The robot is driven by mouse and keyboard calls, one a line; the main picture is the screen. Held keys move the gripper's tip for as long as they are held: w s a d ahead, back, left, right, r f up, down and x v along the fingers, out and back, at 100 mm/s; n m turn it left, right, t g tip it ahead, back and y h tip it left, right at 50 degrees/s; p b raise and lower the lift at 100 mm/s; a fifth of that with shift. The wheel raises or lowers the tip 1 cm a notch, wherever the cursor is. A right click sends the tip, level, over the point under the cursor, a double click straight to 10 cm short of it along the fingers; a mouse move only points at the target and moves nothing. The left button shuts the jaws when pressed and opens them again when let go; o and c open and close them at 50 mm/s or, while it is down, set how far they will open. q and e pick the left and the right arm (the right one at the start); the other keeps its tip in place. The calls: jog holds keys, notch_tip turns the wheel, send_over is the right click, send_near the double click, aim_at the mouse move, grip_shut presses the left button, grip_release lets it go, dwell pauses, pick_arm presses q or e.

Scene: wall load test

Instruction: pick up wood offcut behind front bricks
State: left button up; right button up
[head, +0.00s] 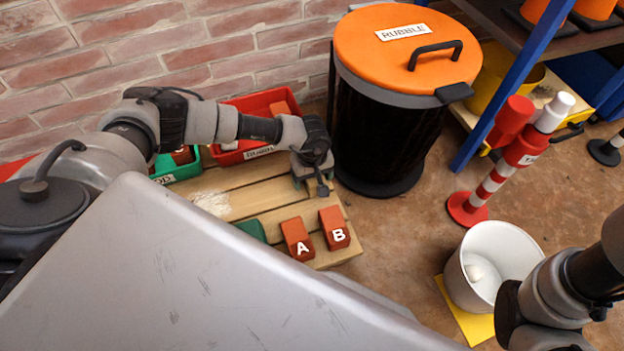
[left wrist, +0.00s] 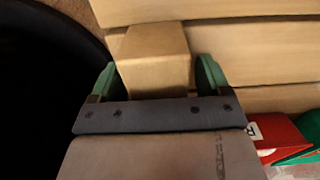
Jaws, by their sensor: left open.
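A pale wood offcut (left wrist: 155,60) lies on the slatted wooden pallet (left wrist: 240,50) in the left wrist view. My left gripper (left wrist: 156,78) is open, with one green finger on each side of the offcut; contact cannot be made out. Brick A (head: 297,239) and brick B (head: 334,228) stand at the pallet's front edge. My right arm shows at the lower right, but its fingers are out of the picture.
A black rubble bin (head: 385,140) with an orange lid stands right beside my left gripper. A red crate (head: 240,150) and a green crate (head: 180,172) sit at the pallet's back. A white bucket (head: 460,285) and a red-white post (head: 490,185) stand to the right.

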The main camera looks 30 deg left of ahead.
pick_arm(q)
jog(key=c, duration=1)
jog(key=shift+r, duration=0.15)
jog(key=shift+c, duration=0.2)
